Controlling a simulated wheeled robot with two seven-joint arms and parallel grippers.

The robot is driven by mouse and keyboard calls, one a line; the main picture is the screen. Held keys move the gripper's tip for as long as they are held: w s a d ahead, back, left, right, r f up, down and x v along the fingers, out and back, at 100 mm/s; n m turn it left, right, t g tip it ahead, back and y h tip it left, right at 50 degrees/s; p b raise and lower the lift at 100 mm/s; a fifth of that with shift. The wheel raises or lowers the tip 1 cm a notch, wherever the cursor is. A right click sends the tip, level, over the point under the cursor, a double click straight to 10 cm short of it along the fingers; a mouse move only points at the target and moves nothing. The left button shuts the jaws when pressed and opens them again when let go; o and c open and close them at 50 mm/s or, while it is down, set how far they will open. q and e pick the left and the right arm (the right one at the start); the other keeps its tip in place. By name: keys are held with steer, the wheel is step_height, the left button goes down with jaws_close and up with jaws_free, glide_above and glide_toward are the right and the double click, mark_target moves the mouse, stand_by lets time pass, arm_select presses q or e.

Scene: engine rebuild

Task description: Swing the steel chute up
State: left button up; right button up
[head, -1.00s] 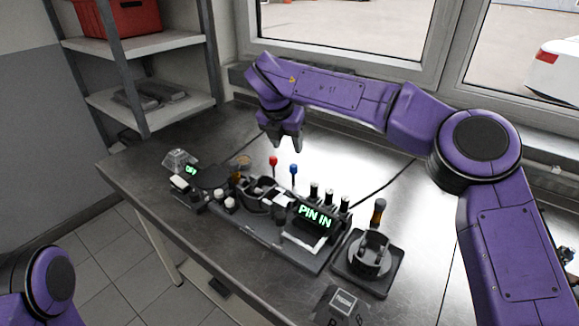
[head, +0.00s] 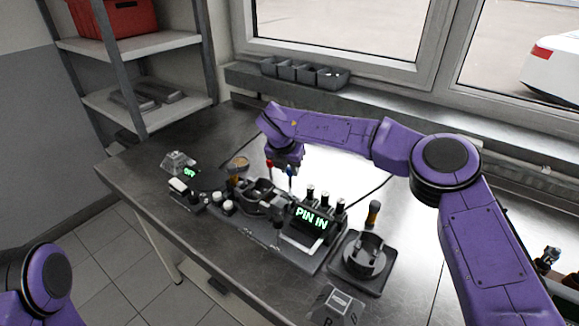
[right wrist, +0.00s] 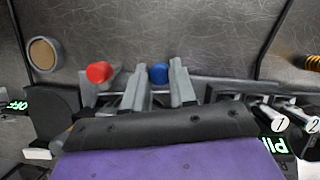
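My right gripper (head: 288,166) reaches down behind the black station, close to the red-knobbed lever (head: 269,163) and the blue-knobbed lever (head: 290,171). In the right wrist view its two grey fingers (right wrist: 161,85) stand apart. The blue knob (right wrist: 158,73) shows in the gap between them, and the red knob (right wrist: 99,72) is just left of the left finger. I cannot tell whether the fingers touch either lever. I cannot surely pick out the steel chute; the gripper hides part of the station there. My left gripper is out of view.
The station carries a lit "PIN IN" display (head: 311,218) and several black posts. A black holder (head: 364,256) stands to its right, and a round cork-coloured dish (head: 239,162) behind it. Grey bins (head: 300,72) line the window sill.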

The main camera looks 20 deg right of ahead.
jaws_close()
steer(key=m+b, duration=0.1)
steer(key=m+g+h+b, duration=0.1)
steer(key=m, duration=0.1)
steer(key=shift+s+d+f+b, duration=0.1)
steer(key=shift+d+f+b, duration=0.05)
steer(key=shift+d+b, duration=0.25)
steer(key=shift+s+d+r+m+g+b, duration=0.1)
steer(key=shift+s+d+m+g+b, duration=0.55)
steer(key=shift+m, duration=1.5)
steer(key=shift+s+d+r+m+g+p, duration=0.1)
steer(key=shift+s+m+g, duration=0.25)
steer(key=shift+m+g, duration=1.2)
steer(key=shift+s+d+m+g+b, duration=0.2)
steer(key=shift+s+d+m+b, duration=0.25)
steer(key=shift+m, duration=2.25)
steer(key=shift+s+a, duration=0.1)
